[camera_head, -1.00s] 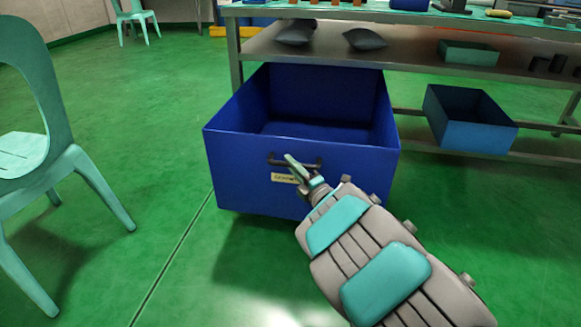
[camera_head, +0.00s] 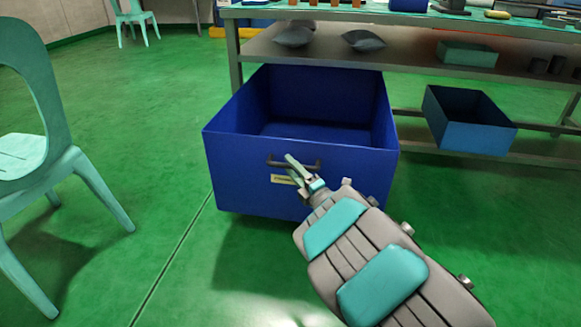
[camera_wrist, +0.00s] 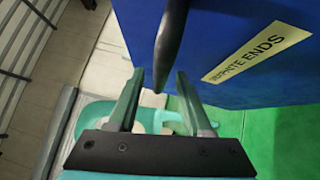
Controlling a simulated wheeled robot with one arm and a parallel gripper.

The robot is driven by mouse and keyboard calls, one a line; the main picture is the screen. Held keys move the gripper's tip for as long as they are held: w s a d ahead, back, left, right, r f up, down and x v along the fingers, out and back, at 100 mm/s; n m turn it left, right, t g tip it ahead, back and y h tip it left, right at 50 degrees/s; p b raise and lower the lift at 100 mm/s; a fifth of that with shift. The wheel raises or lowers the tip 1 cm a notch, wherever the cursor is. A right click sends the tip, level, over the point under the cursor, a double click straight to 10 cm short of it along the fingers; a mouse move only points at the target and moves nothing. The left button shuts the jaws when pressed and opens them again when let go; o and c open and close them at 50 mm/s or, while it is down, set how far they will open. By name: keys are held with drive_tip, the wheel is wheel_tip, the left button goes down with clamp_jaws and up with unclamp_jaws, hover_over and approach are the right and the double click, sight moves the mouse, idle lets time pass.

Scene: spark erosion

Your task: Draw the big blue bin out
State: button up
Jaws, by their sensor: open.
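The big blue bin (camera_head: 240,180) stands on the floor, empty, its front part out from under the workbench shelf. A dark bar handle (camera_head: 312,166) crosses its front face above a pale label. In the wrist view the handle (camera_wrist: 171,40) runs down toward the space between my fingers, and the label (camera_wrist: 257,53) reads "GRAPHITE ENDS". My gripper (camera_head: 291,160) is open at the handle; it also shows in the wrist view (camera_wrist: 160,85) with its fingers apart, the handle's lower end between or just beyond the tips. I cannot tell whether they touch it.
A smaller blue bin (camera_head: 470,137) sits on the low rack to the right. The workbench shelf (camera_head: 400,50) holds dark cushions (camera_head: 293,37) and a green box (camera_head: 467,54). A teal chair (camera_head: 60,165) stands at the left. The green floor between chair and bin is clear.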

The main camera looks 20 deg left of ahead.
drive_tip(key=r+v, duration=0.1)
drive_tip(key=v, duration=0.5)
drive_tip(key=shift+s+d+f, duration=0.3)
drive_tip(key=shift+d+f, duration=0.1)
drive_tip(key=shift+f, duration=0.15)
